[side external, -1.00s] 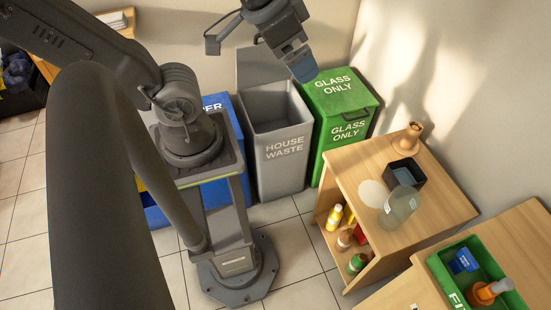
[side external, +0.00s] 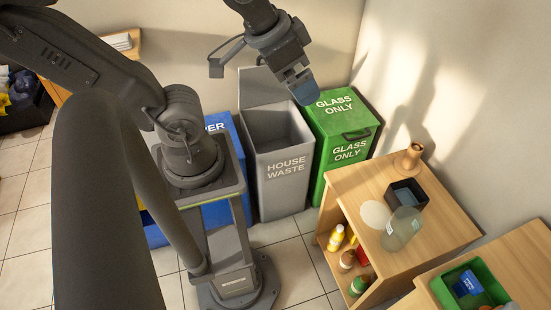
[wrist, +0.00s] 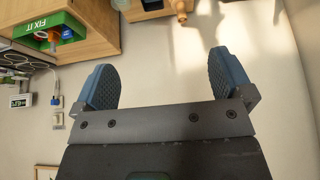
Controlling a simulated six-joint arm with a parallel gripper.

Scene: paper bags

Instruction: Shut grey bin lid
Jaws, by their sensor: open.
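The grey house waste bin (side external: 284,178) stands between a blue bin and a green bin in the side external view. Its grey lid (side external: 261,88) is raised upright at the back, and the bin's mouth is uncovered. My gripper (side external: 304,92) hangs above the right side of the bin's opening, near the green bin's lid. In the wrist view my gripper (wrist: 165,82) shows two blue pads spread wide with nothing between them. The grey bin is not in the wrist view.
The green glass bin (side external: 345,140), lid shut, stands right of the grey bin. The blue paper bin (side external: 215,214) is at its left, partly behind my arm. A wooden cabinet (side external: 447,230) holds a vase, a dark box and a clear container. Floor tiles before the bins are clear.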

